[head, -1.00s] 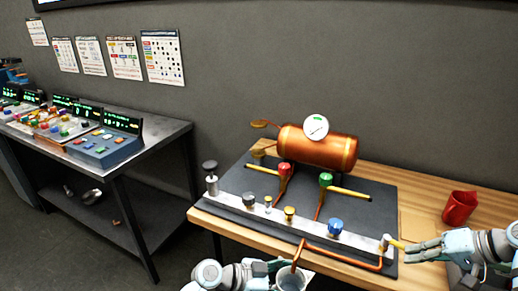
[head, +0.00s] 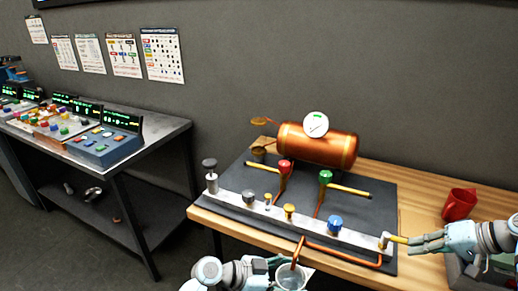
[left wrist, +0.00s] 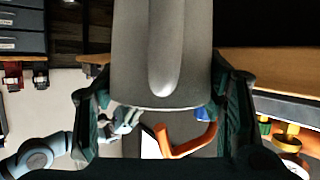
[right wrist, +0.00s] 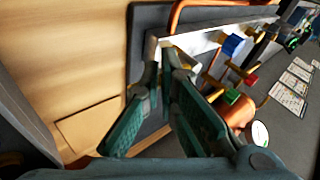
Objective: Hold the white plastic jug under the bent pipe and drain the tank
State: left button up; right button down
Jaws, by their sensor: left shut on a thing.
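The white jug (head: 290,279) is at the bottom of the head view, its open top under the end of the copper bent pipe (head: 299,250). My left gripper (head: 272,266) is shut on the jug; the left wrist view shows its pale grey body (left wrist: 162,50) between the fingers. The pipe (left wrist: 190,142) shows behind it there. The copper tank (head: 318,146) with a white gauge lies at the back of the bench. My right gripper (head: 415,243) is at the yellow handle (head: 398,239) on the right end of the manifold. Its fingertips (right wrist: 163,62) are close together; their grip is unclear.
A metal table (head: 160,137) with control panels stands at left.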

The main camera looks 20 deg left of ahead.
jog(key=shift+s+f, duration=0.1)
jog(key=shift+s, duration=0.05)
jog(key=shift+s+a, duration=0.2)
jog(key=shift+s, duration=0.25)
notch_tip(320, 180, up, 7)
dwell(0.4)
jog(key=v, duration=1.2)
jog(key=shift+w, duration=0.1)
